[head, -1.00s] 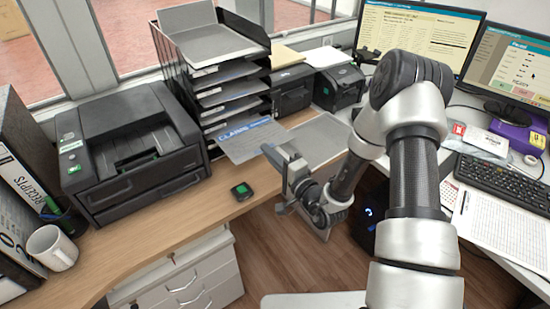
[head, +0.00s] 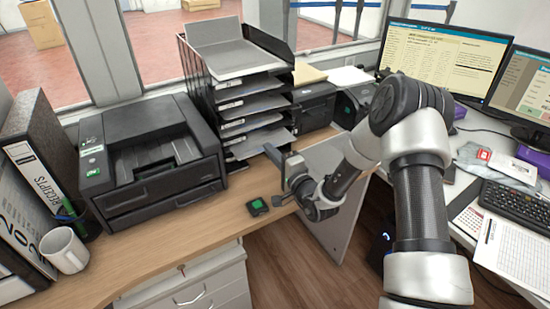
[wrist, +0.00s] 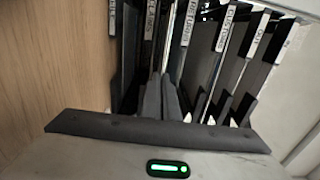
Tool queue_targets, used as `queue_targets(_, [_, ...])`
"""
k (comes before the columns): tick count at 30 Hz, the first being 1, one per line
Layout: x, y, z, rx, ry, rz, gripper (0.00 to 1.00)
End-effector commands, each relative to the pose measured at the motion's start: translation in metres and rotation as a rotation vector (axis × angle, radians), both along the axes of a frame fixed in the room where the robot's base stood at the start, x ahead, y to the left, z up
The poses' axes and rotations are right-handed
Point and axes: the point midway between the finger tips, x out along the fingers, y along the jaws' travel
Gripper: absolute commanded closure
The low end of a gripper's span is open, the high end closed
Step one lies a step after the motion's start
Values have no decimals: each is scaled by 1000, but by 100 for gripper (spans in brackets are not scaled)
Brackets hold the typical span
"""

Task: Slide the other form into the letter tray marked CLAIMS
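The letter tray stack (head: 236,62) is black with several levels. My gripper (head: 271,153) is at the front of the stack. In the wrist view its fingers (wrist: 161,100) are close together on the form's near edge. The form's far part is hidden inside.
A black printer (head: 150,150) stands left of the stack, and another black device (head: 314,105) right of it. A small dark box with a green top (head: 257,206) lies on the counter (head: 190,235) below my gripper. A mug (head: 65,250) and binders stand far left.

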Motion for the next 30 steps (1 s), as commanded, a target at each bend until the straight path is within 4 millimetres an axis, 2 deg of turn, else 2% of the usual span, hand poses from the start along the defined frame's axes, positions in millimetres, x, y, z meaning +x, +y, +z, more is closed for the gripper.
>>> queue_targets(14, [7, 5, 0, 1, 1, 0, 100])
queue_targets(18, [6, 5, 0, 1, 1, 0, 79])
queue_targets(25, [6, 4, 0, 0, 1, 0, 77])
queue_targets(27, [6, 4, 0, 0, 1, 0, 69])
queue_targets(30, [6, 4, 0, 0, 1, 0, 69])
